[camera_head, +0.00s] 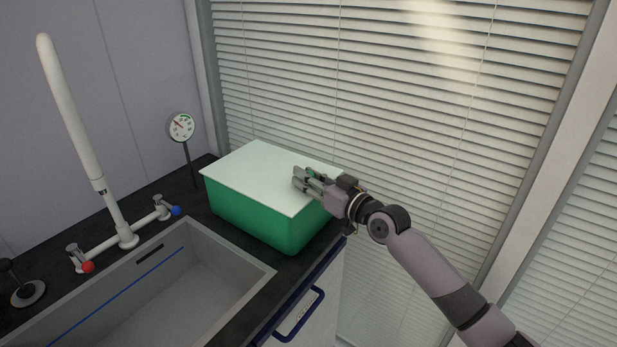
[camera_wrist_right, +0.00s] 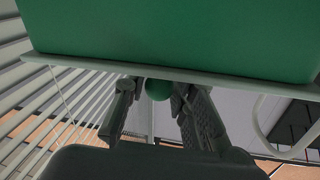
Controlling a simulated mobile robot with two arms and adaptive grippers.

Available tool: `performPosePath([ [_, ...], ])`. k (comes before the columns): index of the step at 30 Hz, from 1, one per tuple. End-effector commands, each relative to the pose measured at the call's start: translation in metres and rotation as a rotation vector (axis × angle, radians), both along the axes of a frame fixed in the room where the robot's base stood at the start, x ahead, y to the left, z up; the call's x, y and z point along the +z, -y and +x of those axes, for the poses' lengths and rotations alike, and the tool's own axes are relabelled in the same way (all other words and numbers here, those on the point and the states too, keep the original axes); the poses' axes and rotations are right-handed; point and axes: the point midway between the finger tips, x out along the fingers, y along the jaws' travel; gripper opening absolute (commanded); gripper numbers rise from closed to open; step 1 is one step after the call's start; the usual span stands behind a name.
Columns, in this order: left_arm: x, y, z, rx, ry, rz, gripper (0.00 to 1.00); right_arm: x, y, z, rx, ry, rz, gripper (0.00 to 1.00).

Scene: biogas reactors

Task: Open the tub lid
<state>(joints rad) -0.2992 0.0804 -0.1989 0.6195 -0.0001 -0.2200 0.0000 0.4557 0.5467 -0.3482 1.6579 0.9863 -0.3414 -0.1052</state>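The green tub (camera_head: 262,222) stands on the dark counter at the back corner. Its flat white lid (camera_head: 255,175) lies across the top and covers the inside. In the right wrist view the tub (camera_wrist_right: 180,40) and the lid's edge (camera_wrist_right: 200,77) appear upside down. My right gripper (camera_head: 303,178) reaches in from the right, just over the lid's right part. In the wrist view its fingers (camera_wrist_right: 157,100) are apart, with a round green knob (camera_wrist_right: 158,90) between their tips. A gap shows left of the knob; contact on the right side is unclear. My left gripper is not in view.
A sink (camera_head: 190,285) lies in front of the tub, with a tall white tap (camera_head: 75,115) and a dial gauge (camera_head: 181,126) to the left. Window blinds (camera_head: 400,90) rise close behind. A blue handle (camera_head: 300,315) sticks out below the counter.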

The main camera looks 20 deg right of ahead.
Motion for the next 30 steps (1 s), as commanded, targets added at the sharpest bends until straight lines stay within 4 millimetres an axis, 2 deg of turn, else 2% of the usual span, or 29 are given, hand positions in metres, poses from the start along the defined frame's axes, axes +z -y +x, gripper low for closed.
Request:
performPosePath([
  [10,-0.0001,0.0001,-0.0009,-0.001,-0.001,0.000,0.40,-0.0001,0.0002,-0.0001,0.000,0.000,0.000,0.00],
  [25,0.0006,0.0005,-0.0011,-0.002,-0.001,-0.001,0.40,0.0004,0.0002,-0.0001,0.000,-0.001,0.000,0.00],
  [30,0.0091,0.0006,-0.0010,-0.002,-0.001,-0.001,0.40,0.0064,0.0001,0.0007,0.000,-0.011,-0.009,0.00],
])
